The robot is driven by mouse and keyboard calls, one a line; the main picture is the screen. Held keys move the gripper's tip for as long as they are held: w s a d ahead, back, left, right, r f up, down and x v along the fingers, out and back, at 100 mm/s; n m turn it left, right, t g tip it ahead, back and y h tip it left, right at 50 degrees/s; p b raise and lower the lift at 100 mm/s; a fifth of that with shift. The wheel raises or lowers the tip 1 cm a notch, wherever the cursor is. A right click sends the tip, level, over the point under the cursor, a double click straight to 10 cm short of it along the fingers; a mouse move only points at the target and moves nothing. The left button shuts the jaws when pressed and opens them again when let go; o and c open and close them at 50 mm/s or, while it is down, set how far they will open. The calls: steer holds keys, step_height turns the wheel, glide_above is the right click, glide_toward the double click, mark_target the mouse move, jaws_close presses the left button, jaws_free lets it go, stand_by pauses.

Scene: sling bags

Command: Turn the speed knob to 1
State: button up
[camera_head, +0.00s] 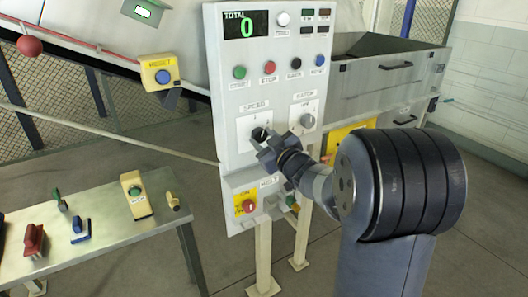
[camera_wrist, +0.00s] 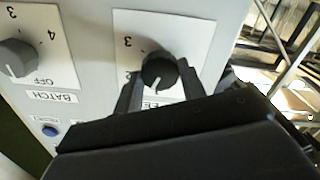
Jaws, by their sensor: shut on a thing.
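The black speed knob (camera_head: 259,134) sits on a white plate (camera_head: 254,121) under the SPEED label on the grey control panel. My gripper (camera_head: 262,147) is at this knob from the front and partly covers the plate. In the wrist view, which sees the panel upside down, the speed knob (camera_wrist: 158,68) lies between the two fingers of my gripper (camera_wrist: 160,82), which are shut on its sides. The numbers 3 and 2 show beside it.
The grey batch knob (camera_head: 307,121) is right of the speed knob; it also shows in the wrist view (camera_wrist: 17,57). Coloured buttons and a TOTAL display (camera_head: 246,25) reading 0 are above. A red main switch (camera_head: 249,206) is below. A metal table (camera_head: 98,225) with several controls stands left.

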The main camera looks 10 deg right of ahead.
steer(key=shift+f+n+b, duration=0.1)
steer(key=shift+n+b, duration=1.65)
steer(key=shift+n, duration=0.45)
steer(key=o, duration=1)
steer(key=shift+c, duration=0.2)
steer(key=v, duration=1.1)
steer(key=shift+w, duration=0.2)
